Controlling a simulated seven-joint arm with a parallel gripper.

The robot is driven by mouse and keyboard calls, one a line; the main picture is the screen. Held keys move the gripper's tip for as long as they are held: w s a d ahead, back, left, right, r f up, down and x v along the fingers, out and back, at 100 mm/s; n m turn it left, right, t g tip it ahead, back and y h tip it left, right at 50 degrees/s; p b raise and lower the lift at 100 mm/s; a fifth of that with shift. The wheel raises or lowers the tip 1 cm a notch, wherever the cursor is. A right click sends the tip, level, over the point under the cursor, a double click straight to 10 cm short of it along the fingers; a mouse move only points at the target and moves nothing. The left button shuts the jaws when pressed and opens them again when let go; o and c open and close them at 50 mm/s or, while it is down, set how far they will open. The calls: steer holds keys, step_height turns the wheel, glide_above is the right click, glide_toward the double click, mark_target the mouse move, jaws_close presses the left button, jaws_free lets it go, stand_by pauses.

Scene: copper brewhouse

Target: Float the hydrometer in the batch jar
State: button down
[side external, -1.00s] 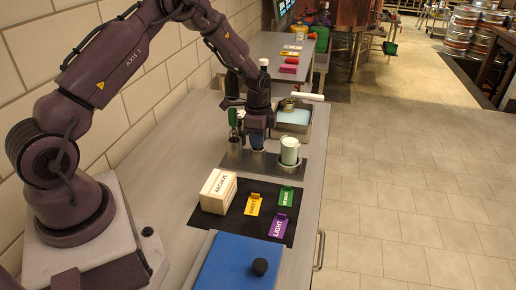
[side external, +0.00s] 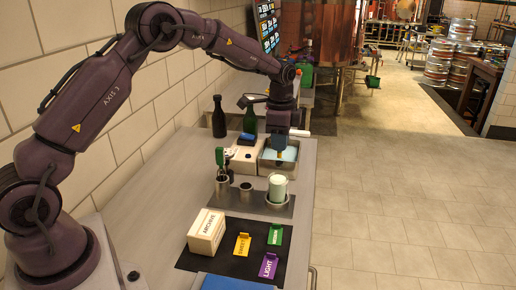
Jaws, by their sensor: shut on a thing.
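My gripper (side external: 281,148) hangs pointing down over the metal tray (side external: 262,168) of pale blue liquid, at its back part. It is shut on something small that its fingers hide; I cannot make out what. I see no hydrometer clearly. A clear jar (side external: 277,189) of pale green liquid stands upright on a round base on the dark mat, in front of the tray and apart from my gripper. To its left is a short metal cup (side external: 246,193).
Nearer are the ARCHIVE box (side external: 207,232) and yellow, green and purple cards (side external: 269,265) on a black mat.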

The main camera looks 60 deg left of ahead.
mark_target(279, 158)
steer(key=shift+w+r, duration=0.1)
steer(key=shift+r, duration=0.15)
steer(key=shift+n, duration=0.3)
steer(key=shift+f, duration=3.65)
steer(key=c, duration=1)
jaws_free()
steer(key=shift+r, duration=4.5)
